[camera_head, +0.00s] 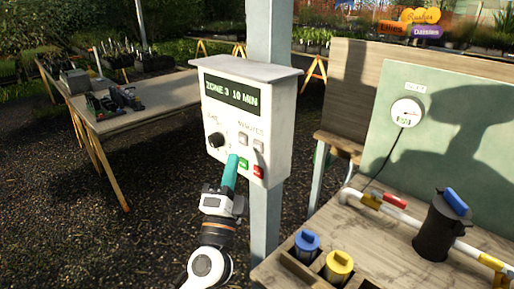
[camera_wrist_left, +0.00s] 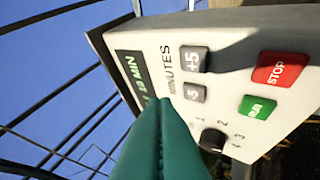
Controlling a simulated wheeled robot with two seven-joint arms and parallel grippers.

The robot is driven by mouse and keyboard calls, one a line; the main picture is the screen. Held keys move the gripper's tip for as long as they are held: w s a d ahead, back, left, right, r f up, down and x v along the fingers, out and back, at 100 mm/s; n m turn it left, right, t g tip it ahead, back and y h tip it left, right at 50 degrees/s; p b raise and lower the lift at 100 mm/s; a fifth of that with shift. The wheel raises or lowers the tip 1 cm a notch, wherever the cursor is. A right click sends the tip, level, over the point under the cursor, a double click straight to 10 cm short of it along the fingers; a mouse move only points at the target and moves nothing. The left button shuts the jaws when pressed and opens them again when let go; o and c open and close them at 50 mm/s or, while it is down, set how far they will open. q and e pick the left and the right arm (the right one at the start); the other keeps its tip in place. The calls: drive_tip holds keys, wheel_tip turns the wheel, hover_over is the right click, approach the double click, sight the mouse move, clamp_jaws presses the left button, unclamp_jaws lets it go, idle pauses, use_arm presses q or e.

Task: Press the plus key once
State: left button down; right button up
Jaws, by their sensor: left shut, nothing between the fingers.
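A white control box (camera_head: 275,110) is fixed to a grey post, and its display (camera_head: 232,93) reads "ZONE 3 10 MIN". Under the word MINUTES sit two grey keys. The plus key, marked +5 (camera_wrist_left: 195,60), is the upper one in the left wrist view and the right one (camera_head: 258,145) in the head view. The minus key, marked -5 (camera_wrist_left: 195,93), is beside it. My left gripper (camera_head: 233,157) is shut and empty, its teal fingertips in front of the panel, below and left of the keys. In the left wrist view the fingertips (camera_wrist_left: 165,103) appear beside the minus key; contact cannot be told.
A green RUN key (camera_wrist_left: 257,107), a red STOP key (camera_wrist_left: 280,69) and a black zone knob (camera_wrist_left: 212,139) are close by on the panel. A table (camera_head: 140,108) stands at the left.

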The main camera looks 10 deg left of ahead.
sight(253, 141)
use_arm(q)
drive_tip(key=shift+w+d+b, duration=0.3)
drive_tip(key=shift+w+d, duration=0.35)
drive_tip(key=shift+w, duration=0.2)
drive_tip(key=shift+w+d+b, duration=0.25)
drive_tip(key=shift+w+d, duration=0.35)
drive_tip(key=shift+w, duration=0.2)
drive_tip(key=shift+w+d, duration=0.1)
idle(0.8)
drive_tip(key=shift+w+d+b, duration=0.15)
drive_tip(key=shift+w+b, duration=0.1)
drive_tip(key=shift+b, duration=0.05)
drive_tip(key=shift+w+d, duration=0.2)
drive_tip(key=shift+w, duration=0.05)
idle(0.7)
drive_tip(key=shift+s+a, duration=0.1)
drive_tip(key=shift+s, duration=0.05)
drive_tip(key=shift+s+a, duration=0.35)
drive_tip(key=shift+s, duration=0.15)
